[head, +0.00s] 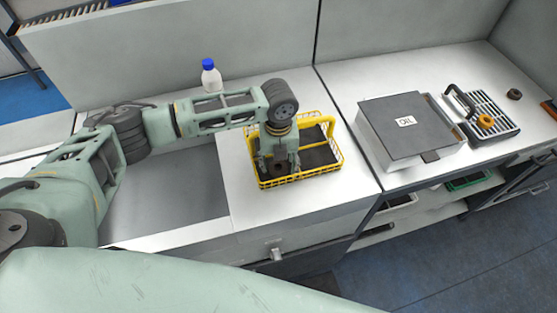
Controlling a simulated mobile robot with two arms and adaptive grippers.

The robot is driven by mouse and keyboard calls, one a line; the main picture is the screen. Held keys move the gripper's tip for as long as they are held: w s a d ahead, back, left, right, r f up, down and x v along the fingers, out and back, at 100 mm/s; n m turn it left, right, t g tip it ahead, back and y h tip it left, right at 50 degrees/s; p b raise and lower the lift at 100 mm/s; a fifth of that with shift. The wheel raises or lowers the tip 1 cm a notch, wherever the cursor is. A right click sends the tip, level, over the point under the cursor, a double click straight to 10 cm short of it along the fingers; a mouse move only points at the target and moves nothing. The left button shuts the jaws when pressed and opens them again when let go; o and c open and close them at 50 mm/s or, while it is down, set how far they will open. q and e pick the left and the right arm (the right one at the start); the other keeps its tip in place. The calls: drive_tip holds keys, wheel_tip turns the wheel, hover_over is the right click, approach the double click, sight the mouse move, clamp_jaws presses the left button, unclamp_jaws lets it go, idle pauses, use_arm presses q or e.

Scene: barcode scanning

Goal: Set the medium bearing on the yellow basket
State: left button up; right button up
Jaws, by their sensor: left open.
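The yellow basket (337,161) is a wire basket with a dark floor and a yellow handle, standing on the white worktop in the middle of the view. My left gripper (279,169) points down into its left part, with its fingers apart. A small dark brown shape, perhaps the medium bearing (279,166), shows low between the fingers. I cannot tell whether it touches them. The gripper and wrist hide part of the basket's left side. My right gripper is out of view.
A bottle with a blue cap (210,76) stands behind my left arm. A grey-lidded box labelled OIL (401,121) is right of the basket. Further right are a slatted tray (489,110), an orange ring (485,121) and a brown ring (514,94). Worktop in front of the basket is clear.

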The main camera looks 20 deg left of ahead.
sight(278, 166)
use_arm(q)
drive_tip(key=shift+r, duration=0.1)
wheel_tip(278, 166, up, 3)
drive_tip(key=shift+s+r+b, duration=0.1)
drive_tip(key=shift+b, duration=0.4)
wheel_tip(278, 166, up, 9)
drive_tip(key=b, duration=0.2)
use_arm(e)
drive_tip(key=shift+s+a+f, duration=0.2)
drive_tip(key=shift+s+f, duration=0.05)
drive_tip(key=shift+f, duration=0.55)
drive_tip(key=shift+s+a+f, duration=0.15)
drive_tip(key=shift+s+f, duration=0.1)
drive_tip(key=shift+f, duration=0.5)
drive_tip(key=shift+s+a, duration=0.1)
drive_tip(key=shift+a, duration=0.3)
use_arm(q)
drive_tip(key=shift+s, duration=0.1)
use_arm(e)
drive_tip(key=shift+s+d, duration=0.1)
